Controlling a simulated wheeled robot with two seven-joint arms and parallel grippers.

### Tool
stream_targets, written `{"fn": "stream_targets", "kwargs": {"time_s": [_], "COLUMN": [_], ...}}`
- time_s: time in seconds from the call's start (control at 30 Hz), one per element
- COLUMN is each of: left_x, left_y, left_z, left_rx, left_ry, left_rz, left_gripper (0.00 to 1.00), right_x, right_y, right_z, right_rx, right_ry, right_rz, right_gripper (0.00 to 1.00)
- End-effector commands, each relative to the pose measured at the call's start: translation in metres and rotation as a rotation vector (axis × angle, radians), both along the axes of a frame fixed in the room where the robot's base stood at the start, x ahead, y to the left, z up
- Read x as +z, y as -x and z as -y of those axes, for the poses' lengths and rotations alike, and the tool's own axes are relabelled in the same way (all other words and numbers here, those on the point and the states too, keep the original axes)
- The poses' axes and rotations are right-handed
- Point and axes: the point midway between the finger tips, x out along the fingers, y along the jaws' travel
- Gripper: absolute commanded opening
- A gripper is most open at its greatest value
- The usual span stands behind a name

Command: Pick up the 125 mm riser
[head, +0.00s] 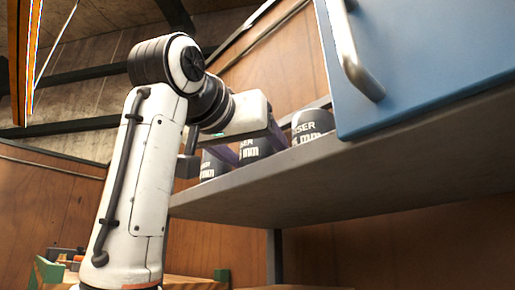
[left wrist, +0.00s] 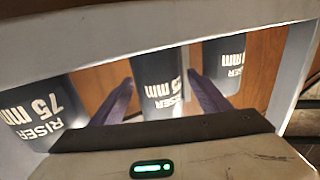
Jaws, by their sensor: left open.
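Three dark grey risers with white lettering stand on a shelf in the head view: a left one (head: 208,170), a middle one (head: 250,151) and a right one (head: 312,122). In the left wrist view, one riser (left wrist: 40,115) at the left reads 75 mm. The middle riser (left wrist: 157,75) and the right riser (left wrist: 224,62) show "mm", but I cannot read their full numbers. My left gripper (left wrist: 160,88) is open, with its purple fingers on either side of the middle riser. I cannot tell whether they touch it. My right gripper is not in view.
The grey shelf (head: 350,175) runs across the right, with its edge close to my left gripper. A blue panel (head: 430,55) with a metal handle (head: 358,65) hangs above it at the right. Small items (head: 65,257) lie on a lower surface at bottom left.

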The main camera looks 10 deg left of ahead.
Motion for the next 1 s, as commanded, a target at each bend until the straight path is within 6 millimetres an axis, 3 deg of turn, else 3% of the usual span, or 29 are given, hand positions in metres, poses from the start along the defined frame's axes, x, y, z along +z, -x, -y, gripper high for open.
{"fn": "stream_targets", "kwargs": {"time_s": [0.1, 0.23, 0.53, 0.87, 1.0], "left_x": [0.005, 0.003, 0.001, 0.001, 0.003], "left_y": [-0.02, -0.035, -0.039, -0.039, -0.038], "left_z": [0.006, 0.007, 0.008, 0.008, 0.008], "left_rx": [0.001, 0.001, 0.001, 0.001, 0.001], "left_ry": [-0.002, -0.001, 0.0, 0.0, 0.0], "left_rz": [-0.005, -0.002, -0.001, -0.001, 0.003], "left_gripper": [0.7, 0.7, 0.7, 0.14, 0.13], "right_x": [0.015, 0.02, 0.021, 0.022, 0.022], "right_y": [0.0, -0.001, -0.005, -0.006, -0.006], "right_z": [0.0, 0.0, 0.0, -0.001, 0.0], "right_rx": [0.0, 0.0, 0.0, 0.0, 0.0], "right_ry": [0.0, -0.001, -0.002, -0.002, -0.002], "right_rz": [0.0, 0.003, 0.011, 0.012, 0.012], "right_gripper": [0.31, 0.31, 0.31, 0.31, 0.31]}}
